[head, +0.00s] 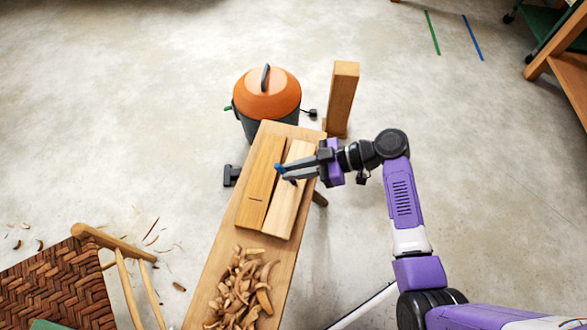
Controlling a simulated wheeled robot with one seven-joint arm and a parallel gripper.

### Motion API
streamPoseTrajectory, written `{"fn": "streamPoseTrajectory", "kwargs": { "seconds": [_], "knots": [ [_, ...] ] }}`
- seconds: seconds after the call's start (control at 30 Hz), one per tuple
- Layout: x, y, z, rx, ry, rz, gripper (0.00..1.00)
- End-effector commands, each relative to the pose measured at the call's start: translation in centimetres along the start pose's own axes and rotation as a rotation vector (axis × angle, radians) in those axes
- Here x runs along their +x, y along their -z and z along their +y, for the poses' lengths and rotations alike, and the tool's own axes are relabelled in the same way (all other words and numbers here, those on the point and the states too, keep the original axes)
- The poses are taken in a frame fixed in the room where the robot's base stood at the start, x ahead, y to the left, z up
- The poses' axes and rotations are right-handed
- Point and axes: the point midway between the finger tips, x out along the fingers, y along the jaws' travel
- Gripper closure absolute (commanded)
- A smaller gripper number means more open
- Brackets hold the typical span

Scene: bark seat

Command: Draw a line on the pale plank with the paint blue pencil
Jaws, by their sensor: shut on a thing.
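The pale plank (284,214) lies lengthwise on the right side of the wooden bench. No line shows on its visible part; my gripper hides some of its upper half. My gripper (285,174) reaches in from the right over the pale plank and is shut on the blue pencil (278,167). Only a small blue bit of the pencil shows at the fingertips, near the seam between the planks. I cannot tell whether its tip touches wood.
A yellower plank (262,170) with a short dark mark lies left of the pale one. Wood shavings (242,290) cover the bench's (215,258) near end. An orange vacuum (268,95) and an upright wooden post (342,98) stand beyond. A woven chair (60,285) is left.

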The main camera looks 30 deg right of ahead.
Motion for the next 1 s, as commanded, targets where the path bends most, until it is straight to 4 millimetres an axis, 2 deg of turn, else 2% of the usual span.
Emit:
{"fn": "streamPoseTrajectory", "kwargs": {
  "seconds": [1.0],
  "knots": [
    [2.5,0.9,0.6,0.000,0.002,-0.001,1.00]
  ]
}}
